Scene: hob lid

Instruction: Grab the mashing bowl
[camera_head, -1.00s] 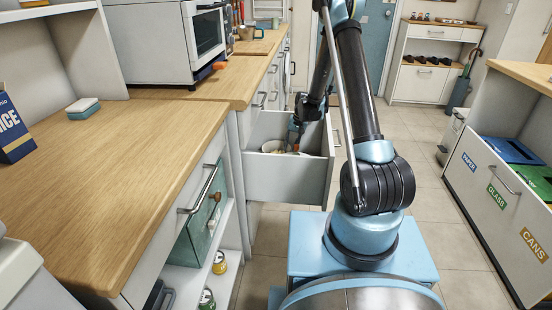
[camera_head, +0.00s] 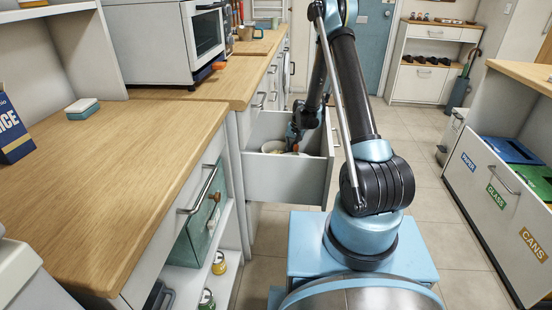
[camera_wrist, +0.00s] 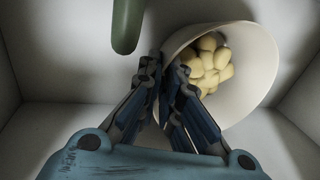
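The mashing bowl (camera_wrist: 255,62) is cream-white and holds several yellow potato-like pieces. It is inside the open drawer, and its rim (camera_head: 272,146) shows partly in the head view. My gripper (camera_wrist: 161,72) is down in the drawer at the bowl's left side in the wrist view. Its two fingers are close together with the bowl's left rim between them, one outside and one on the inner side. The contact itself is partly hidden by the fingers. In the head view my gripper (camera_head: 293,140) is small and partly hides the bowl.
The open drawer (camera_head: 285,178) has high grey-white walls close around the bowl. A dark green rounded object (camera_wrist: 127,25) is beside the bowl in the wrist view. A wooden counter (camera_head: 120,165) lies to the left. Floor is clear right of the drawer.

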